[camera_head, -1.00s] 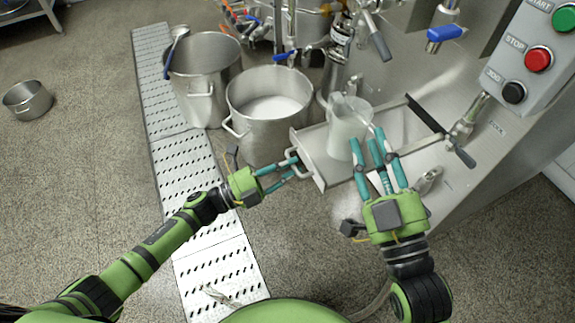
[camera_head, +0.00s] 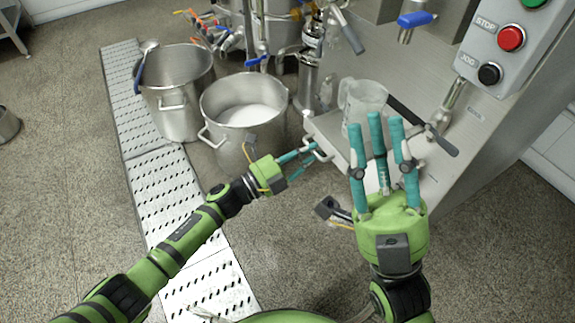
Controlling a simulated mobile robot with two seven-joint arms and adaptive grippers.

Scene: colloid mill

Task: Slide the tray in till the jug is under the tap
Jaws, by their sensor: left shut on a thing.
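The metal tray (camera_head: 324,128) sticks out from the steel machine, its front end facing left. The clear jug (camera_head: 364,98) stands upright on it; the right gripper's fingers cover part of its lower side. My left gripper (camera_head: 304,160) is shut on the tray's front handle (camera_head: 319,151). The tap (camera_head: 406,32), with a blue lever, hangs from the machine above and to the right of the jug in the picture. My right gripper (camera_head: 380,128) is open and empty, fingers pointing up, in front of the tray and jug. I cannot tell whether it touches them.
A pot of white contents (camera_head: 243,130) stands just left of the tray, beside an empty pot (camera_head: 172,118). A black-gripped bar (camera_head: 425,128) crosses right of the jug. The control box (camera_head: 515,48) is upper right.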

